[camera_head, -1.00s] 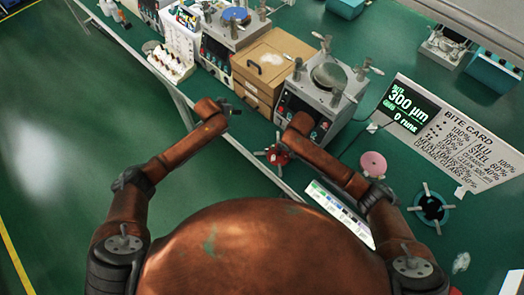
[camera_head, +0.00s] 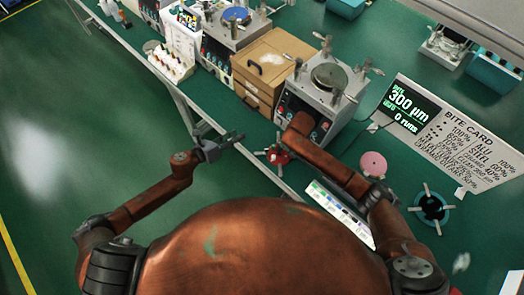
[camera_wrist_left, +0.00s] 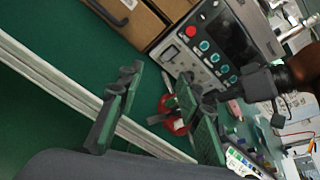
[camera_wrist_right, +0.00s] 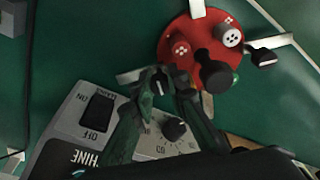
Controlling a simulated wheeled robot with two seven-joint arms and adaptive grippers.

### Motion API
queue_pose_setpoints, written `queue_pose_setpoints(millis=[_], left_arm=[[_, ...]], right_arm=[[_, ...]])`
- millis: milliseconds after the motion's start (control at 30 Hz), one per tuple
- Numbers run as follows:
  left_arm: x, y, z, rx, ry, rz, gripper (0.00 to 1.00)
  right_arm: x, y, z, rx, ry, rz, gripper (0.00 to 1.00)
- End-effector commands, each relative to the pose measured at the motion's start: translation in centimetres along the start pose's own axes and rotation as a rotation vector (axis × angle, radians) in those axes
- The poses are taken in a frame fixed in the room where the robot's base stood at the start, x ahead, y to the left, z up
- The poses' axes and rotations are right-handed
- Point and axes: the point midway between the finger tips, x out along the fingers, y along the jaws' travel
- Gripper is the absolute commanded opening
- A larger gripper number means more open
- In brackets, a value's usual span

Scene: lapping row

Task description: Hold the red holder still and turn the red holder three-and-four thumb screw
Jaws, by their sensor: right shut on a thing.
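The red holder (camera_head: 280,158) is a small disc with pale metal arms on the green bench, in front of the lapping machine. In the right wrist view the red holder (camera_wrist_right: 205,28) carries two dotted screw knobs (camera_wrist_right: 181,50) (camera_wrist_right: 232,38) and a black knob (camera_wrist_right: 213,72). Which knob is three-and-four is unclear.
The lapping machine (camera_head: 308,103) stands right behind the holder, with cardboard boxes (camera_head: 262,62) to its left. A pink disc (camera_head: 373,164), a teal holder (camera_head: 430,207) and a colour chart (camera_head: 340,212) lie to the right. The bench's front edge runs just left of the holder.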

Motion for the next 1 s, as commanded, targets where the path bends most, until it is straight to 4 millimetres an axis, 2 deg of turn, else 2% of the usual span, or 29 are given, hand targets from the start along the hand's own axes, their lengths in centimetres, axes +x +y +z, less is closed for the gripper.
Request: queue_pose_setpoints(millis=[100, 200, 300, 433, 567, 1000], left_arm=[[-1.6, -2.0, -3.4, 0.261, 0.055, -0.075, 0.33], [-2.6, -3.2, -5.5, 0.425, 0.085, -0.131, 0.33], [-3.2, -4.0, -6.8, 0.528, 0.101, -0.168, 0.33], [-3.2, -4.5, -7.6, 0.582, 0.108, -0.189, 0.33], [-1.7, -4.8, -7.8, 0.585, 0.108, -0.192, 0.33], [6.2, -5.9, -9.0, 0.583, 0.108, -0.188, 0.33]], right_arm=[[-0.1, 0.0, -0.1, 0.0, 0.001, -0.001, 0.0], [-0.1, 0.0, -0.1, 0.0, 0.001, -0.001, 0.0], [-0.1, 0.0, -0.1, 0.0, 0.001, -0.001, 0.0], [-0.1, 0.0, -0.1, 0.0, 0.001, -0.001, 0.0], [-0.1, 0.0, -0.1, 0.0, 0.001, -0.001, 0.0], [-0.1, 0.0, -0.1, 0.0, 0.001, 0.0, 0.0]])
